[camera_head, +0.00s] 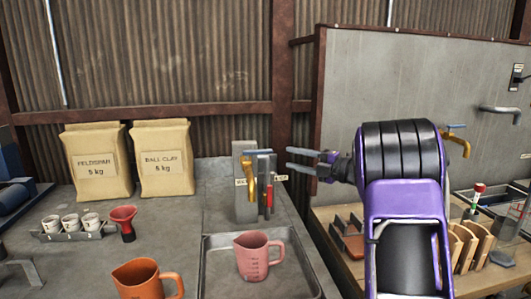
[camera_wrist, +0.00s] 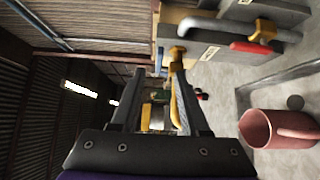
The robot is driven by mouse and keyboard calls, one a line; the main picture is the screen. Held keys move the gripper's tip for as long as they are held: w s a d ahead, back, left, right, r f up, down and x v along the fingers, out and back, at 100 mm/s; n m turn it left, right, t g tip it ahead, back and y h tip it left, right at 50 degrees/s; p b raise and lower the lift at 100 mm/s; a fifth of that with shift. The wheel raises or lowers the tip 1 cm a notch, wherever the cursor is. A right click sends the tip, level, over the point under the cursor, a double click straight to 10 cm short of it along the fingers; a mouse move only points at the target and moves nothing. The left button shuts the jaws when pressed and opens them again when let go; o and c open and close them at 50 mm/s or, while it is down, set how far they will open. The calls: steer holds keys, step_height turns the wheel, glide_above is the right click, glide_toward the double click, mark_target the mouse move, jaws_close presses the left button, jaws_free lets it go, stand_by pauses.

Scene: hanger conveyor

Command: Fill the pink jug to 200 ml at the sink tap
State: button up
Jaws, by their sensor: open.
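The pink jug (camera_head: 258,258) stands upright in the sink basin (camera_head: 215,262), below the tap fixture. Its level inside cannot be read. The jug also shows at the lower right of the wrist view (camera_wrist: 270,128). The tap fixture (camera_head: 244,200) is a grey block with a yellow-brown part (camera_head: 250,184) and a red part (camera_head: 269,197) on its front. My gripper (camera_head: 290,160) is open, just right of the fixture, its fingers pointing left. In the wrist view its fingers (camera_wrist: 158,78) are apart, with a yellow tap part (camera_wrist: 177,55) near the right fingertip. Contact cannot be told.
An orange jug (camera_head: 148,280) stands left of the basin. A wooden bench (camera_head: 330,215) with racks and another wall tap (camera_head: 455,132) lie to the right.

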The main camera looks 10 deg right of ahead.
mark_target(269, 152)
steer(key=x, duration=1)
steer(key=shift+w+a, duration=0.1)
steer(key=shift+a, duration=0.05)
jaws_close()
stand_by(1.0)
